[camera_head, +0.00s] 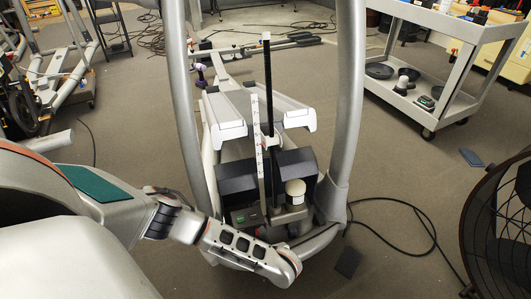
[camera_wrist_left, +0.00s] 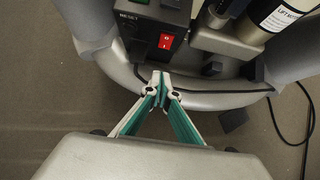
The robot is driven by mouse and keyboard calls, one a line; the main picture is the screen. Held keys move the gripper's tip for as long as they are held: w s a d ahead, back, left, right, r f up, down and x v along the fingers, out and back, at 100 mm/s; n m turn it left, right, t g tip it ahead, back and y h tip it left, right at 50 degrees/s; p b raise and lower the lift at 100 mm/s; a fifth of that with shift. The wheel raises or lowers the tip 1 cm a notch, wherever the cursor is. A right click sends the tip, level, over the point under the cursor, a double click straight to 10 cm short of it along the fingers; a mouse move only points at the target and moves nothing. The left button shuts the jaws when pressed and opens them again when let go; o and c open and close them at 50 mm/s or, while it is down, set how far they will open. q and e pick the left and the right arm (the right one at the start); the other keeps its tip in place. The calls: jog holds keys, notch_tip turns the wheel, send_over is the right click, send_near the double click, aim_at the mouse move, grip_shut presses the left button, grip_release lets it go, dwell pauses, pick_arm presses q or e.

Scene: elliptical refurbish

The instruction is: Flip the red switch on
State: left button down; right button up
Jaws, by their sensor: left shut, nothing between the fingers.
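The red switch (camera_wrist_left: 166,41) shows in the left wrist view, set in a dark box (camera_wrist_left: 143,32) on the lower part of the elliptical machine. Lettering reading "RESET" is partly visible beside it. My left gripper (camera_wrist_left: 160,77) is shut and empty. Its fingertips are just below the switch in the picture, over the grey frame edge, and appear apart from the switch. In the head view the elliptical (camera_head: 262,170) stands ahead, and my left arm (camera_head: 245,245) reaches to its base. The left fingers and the switch are hidden or too small there. My right gripper is not in view.
Black cables (camera_head: 420,225) lie on the floor at the right, near a black fan (camera_head: 505,225). A grey cart (camera_head: 440,40) stands at the back right. Curved grey tube frames (camera_wrist_left: 85,20) flank the switch box. Carpet is open around the machine.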

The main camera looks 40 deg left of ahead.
pick_arm(q)
jog(key=f, duration=0.1)
jog(key=a+f+b, duration=0.1)
jog(key=a+f, duration=0.1)
jog(key=shift+w+f+b, duration=0.2)
jog(key=shift+f+b, duration=0.1)
jog(key=shift+f, duration=0.1)
jog(key=shift+w+a+r+b, duration=0.2)
jog(key=shift+w+a+b, duration=0.15)
jog(key=shift+w+a, duration=0.55)
jog(key=shift+w+a+r, duration=0.15)
jog(key=shift+w+a, duration=0.25)
jog(key=shift+a, duration=0.1)
jog(key=shift+w+a+r, duration=0.1)
jog(key=shift+w, duration=0.05)
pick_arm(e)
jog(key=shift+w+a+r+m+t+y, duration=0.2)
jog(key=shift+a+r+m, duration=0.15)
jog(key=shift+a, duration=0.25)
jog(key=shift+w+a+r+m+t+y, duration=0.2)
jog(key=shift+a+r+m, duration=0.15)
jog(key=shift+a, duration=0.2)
